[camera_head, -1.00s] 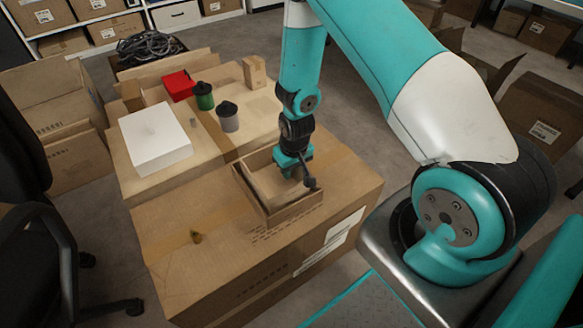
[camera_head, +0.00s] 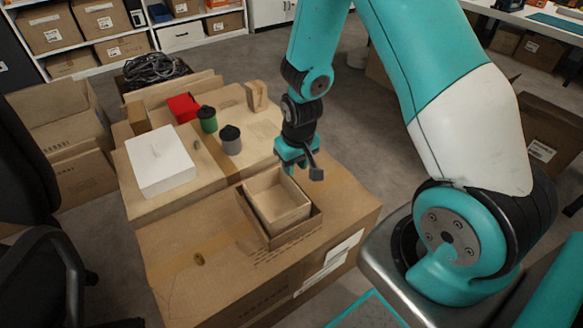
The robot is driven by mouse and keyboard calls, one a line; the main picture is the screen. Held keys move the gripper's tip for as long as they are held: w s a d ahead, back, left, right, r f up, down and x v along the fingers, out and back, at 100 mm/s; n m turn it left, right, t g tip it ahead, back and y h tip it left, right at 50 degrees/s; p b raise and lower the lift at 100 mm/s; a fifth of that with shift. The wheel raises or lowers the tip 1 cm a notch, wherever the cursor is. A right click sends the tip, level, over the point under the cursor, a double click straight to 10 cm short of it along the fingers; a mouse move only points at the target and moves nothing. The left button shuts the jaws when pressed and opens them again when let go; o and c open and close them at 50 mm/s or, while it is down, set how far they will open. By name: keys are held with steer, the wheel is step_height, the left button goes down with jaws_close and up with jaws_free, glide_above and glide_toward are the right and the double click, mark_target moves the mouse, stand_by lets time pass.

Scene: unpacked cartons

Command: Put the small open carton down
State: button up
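The small open carton (camera_head: 277,199) is pale brown cardboard with its open top facing up. It sits inside a darker, shallow open box (camera_head: 283,239) on the large closed carton (camera_head: 190,262). My gripper (camera_head: 298,172) is just above and behind the small carton's far right side, apart from it. Its fingers look spread, with nothing between them. The far finger is partly hidden.
A white box (camera_head: 160,162), a red block (camera_head: 183,107), a green canister (camera_head: 207,121) and a grey canister (camera_head: 230,141) stand on cartons behind. An office chair (camera_head: 35,230) is at left. The large carton's left top is mostly bare.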

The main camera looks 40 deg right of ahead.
steer(key=s+a+r+n+y, duration=0.1)
steer(key=s+a+r, duration=0.2)
steer(key=a+r, duration=0.35)
steer(key=s+a+r+n+y, duration=0.2)
steer(key=a+r, duration=0.2)
steer(key=r, duration=0.5)
steer(key=s+a+r+n, duration=0.2)
steer(key=s+a+r, duration=0.1)
steer(key=s+r, duration=0.2)
steer(key=s+a+r+n+g+y, duration=0.1)
steer(key=s+a+r+n, duration=0.1)
steer(key=s+r, duration=0.3)
steer(key=s+a, duration=0.1)
steer(key=s, duration=0.3)
steer(key=shift+s+r+n, duration=0.2)
steer(key=shift+r+n, duration=0.1)
steer(key=shift+r, duration=0.05)
